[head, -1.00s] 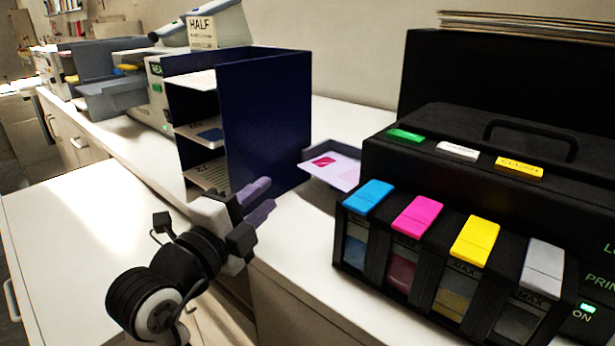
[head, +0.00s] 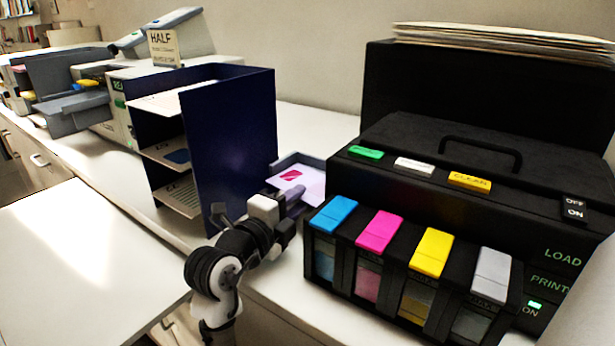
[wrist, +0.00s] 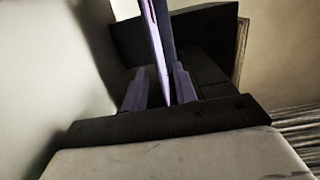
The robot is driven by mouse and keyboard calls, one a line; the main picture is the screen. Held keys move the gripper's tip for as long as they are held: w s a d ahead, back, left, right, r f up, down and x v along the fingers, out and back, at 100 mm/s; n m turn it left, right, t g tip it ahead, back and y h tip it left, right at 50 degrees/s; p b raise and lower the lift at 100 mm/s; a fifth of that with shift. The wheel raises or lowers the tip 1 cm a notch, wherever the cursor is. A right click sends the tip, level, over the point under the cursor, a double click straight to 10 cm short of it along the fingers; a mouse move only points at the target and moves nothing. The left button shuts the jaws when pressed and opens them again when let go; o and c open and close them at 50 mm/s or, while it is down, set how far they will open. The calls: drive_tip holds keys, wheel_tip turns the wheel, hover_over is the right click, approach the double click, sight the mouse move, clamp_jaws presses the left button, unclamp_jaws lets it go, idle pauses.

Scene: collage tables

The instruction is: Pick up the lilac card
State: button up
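The lilac card (head: 308,182), with a pink-red patch, lies in a small grey tray (head: 291,161) between the blue rack and the black printer. My gripper (head: 296,203) is at the tray's front edge, by the near end of the card. In the wrist view, a thin lilac sheet edge, which looks like the card (wrist: 158,45), runs between the two purple fingers of my gripper (wrist: 159,88). A gap shows between the left finger and the sheet; the right finger is very close to it. Whether it touches is unclear.
The dark blue rack (head: 237,140) with several shelves stands close on the left. The black printer (head: 440,190) with coloured cartridge tabs stands close on the right. The white counter (head: 315,120) is clear behind the tray. A white work surface (head: 85,260) is at lower left.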

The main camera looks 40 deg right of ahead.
drive_tip(key=shift+x, duration=0.9)
drive_tip(key=shift+c, duration=0.2)
drive_tip(key=shift+r, duration=0.1)
clamp_jaws()
drive_tip(key=shift+r, duration=0.1)
drive_tip(key=shift+r, duration=0.5)
wheel_tip(320, 180, up, 11)
drive_tip(key=b, duration=0.1)
drive_tip(key=b+v, duration=0.4)
drive_tip(key=v, duration=1.4)
drive_tip(key=shift+f, duration=0.15)
